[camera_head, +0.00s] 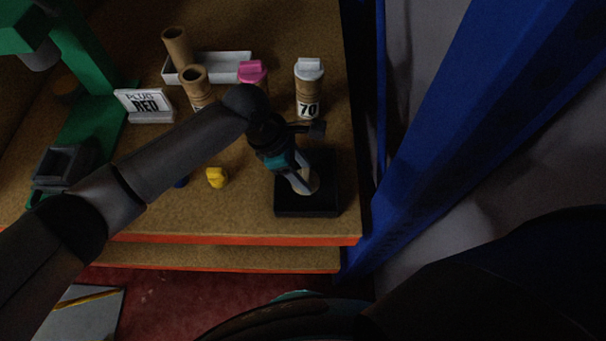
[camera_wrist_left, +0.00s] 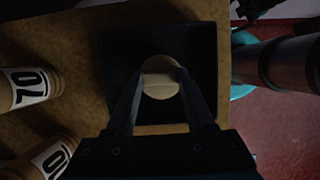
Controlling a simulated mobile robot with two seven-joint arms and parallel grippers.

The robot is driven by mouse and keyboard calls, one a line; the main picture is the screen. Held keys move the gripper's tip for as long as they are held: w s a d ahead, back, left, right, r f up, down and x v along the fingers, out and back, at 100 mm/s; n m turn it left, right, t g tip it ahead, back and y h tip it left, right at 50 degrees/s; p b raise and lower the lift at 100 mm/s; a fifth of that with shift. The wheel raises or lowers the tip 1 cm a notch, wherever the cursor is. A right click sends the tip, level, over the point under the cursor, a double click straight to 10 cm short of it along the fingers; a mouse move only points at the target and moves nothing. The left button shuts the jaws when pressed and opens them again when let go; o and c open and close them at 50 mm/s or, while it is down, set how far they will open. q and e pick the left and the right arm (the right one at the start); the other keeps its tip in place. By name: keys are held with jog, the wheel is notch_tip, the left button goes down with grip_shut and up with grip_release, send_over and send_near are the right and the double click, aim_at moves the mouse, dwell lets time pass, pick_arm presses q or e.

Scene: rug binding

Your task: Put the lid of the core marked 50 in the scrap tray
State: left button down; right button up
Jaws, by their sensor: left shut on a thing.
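My left gripper (camera_head: 307,186) is shut on a pale cream round piece (camera_wrist_left: 160,78), which looks like a lid. It is held over a black square tray (camera_head: 333,205), which also shows in the left wrist view (camera_wrist_left: 204,50). The gap between piece and tray floor is hard to judge. A cardboard core marked 70 (camera_head: 308,97) stands behind with a white lid (camera_head: 309,68). A core with a pink lid (camera_head: 252,71) stands left of it, mostly behind my arm. A label ending in 0 (camera_wrist_left: 50,160) is partly cut off in the wrist view. No mark 50 is readable.
Two lidless cores (camera_head: 177,45) (camera_head: 195,76) stand by a white tray (camera_head: 225,60). A sign reading PLUG RED (camera_head: 148,103) stands left. A blue post (camera_head: 480,130) rises right of the table.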

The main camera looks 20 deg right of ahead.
pick_arm(q)
jog(key=shift+f, duration=0.55)
jog(key=shift+c, duration=1.4)
grip_release()
jog(key=p+v, duration=0.3)
jog(key=v, duration=0.9)
jog(key=shift+p, duration=0.4)
